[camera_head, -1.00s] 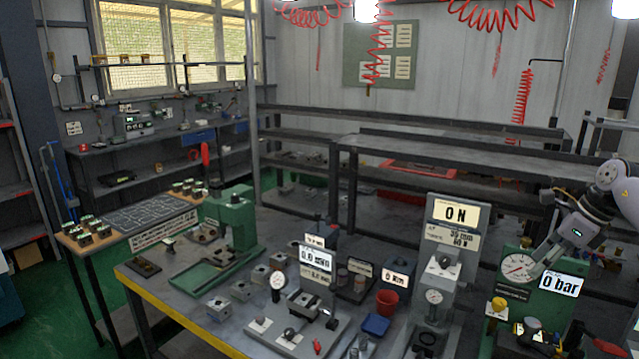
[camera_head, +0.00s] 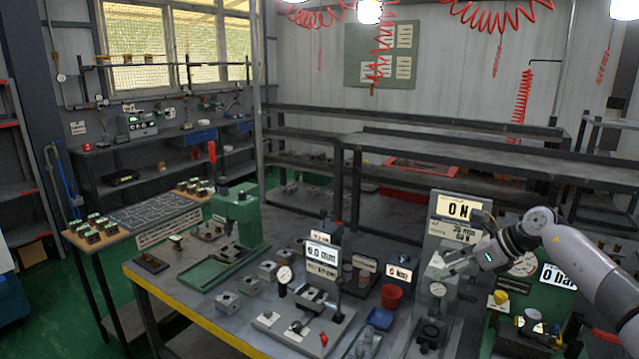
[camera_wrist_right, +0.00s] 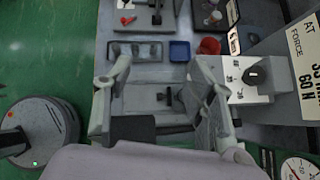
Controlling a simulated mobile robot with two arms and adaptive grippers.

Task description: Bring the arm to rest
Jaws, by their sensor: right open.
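My right gripper (camera_head: 442,264) is in front of the grey force station with the "0 N" sign (camera_head: 459,208). Its arm comes in from the right and crosses in front of the green pressure station (camera_head: 551,304). In the right wrist view the two fingers (camera_wrist_right: 160,84) are spread wide apart with nothing between them. Below them lie the grey bench and a dark station base. I see no valve block held. My left gripper is in neither view.
The bench (camera_head: 215,328) is crowded. A red cup (camera_head: 392,296) and a blue tray (camera_head: 380,318) stand left of the gripper. Further left are the "0.0 mm" gauge station (camera_head: 322,256) and the green press (camera_head: 240,220). A round grey base (camera_wrist_right: 45,125) stands on the floor.

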